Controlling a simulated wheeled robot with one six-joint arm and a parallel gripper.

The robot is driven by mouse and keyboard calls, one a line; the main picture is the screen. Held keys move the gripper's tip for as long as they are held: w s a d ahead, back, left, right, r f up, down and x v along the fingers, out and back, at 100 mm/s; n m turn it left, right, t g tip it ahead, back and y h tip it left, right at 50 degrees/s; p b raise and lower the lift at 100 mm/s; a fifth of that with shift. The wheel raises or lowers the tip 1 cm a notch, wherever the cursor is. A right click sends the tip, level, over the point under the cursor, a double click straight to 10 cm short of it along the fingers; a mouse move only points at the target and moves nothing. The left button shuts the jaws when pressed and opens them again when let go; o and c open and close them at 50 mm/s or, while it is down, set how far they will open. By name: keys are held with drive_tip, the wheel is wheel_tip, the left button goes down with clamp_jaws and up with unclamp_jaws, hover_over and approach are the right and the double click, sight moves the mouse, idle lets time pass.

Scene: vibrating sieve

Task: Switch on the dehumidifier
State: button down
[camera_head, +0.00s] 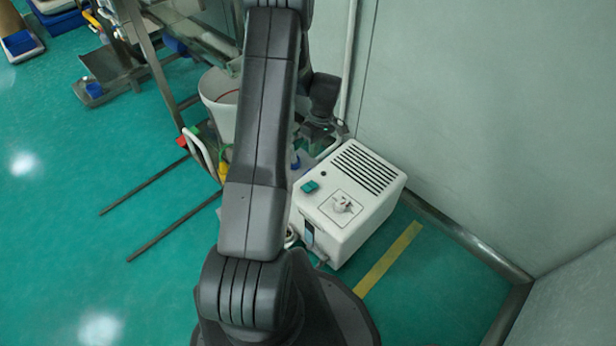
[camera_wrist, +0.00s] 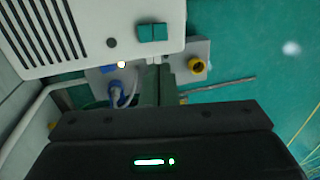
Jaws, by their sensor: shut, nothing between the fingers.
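The dehumidifier is a white box (camera_head: 345,238) on the floor by the wall. Its top has dark vent slots, a pale knob (camera_head: 343,205) and a teal rocker switch (camera_head: 309,187). In the wrist view the white top (camera_wrist: 90,15) fills the upper left, with the teal switch (camera_wrist: 153,32) near its edge. I cannot tell the switch's position. My gripper's dark body spans the bottom of the wrist view, and its shut fingers (camera_wrist: 158,72) point up towards the switch, apparently apart from it. In the head view my arm hides part of the area beside the box.
A white bucket (camera_head: 217,100) and a metal frame stand behind my arm. Two dark bars (camera_head: 165,235) lie low over the floor at left. A wall (camera_head: 480,110) closes off the right.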

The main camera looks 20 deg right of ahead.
sight(306, 188)
drive_tip(key=shift+f, duration=0.15)
drive_tip(key=b+x, duration=0.4)
drive_tip(key=x, duration=0.9)
drive_tip(key=shift+a+f, duration=0.1)
drive_tip(key=shift+f, duration=0.3)
drive_tip(key=shift+s+a+f+t+h+b, duration=0.3)
drive_tip(key=shift+f+h+b, duration=0.2)
drive_tip(key=shift+h+b, duration=0.2)
drive_tip(key=shift+w+r, duration=0.1)
drive_tip(key=shift+r, duration=0.05)
drive_tip(key=shift+d, duration=0.1)
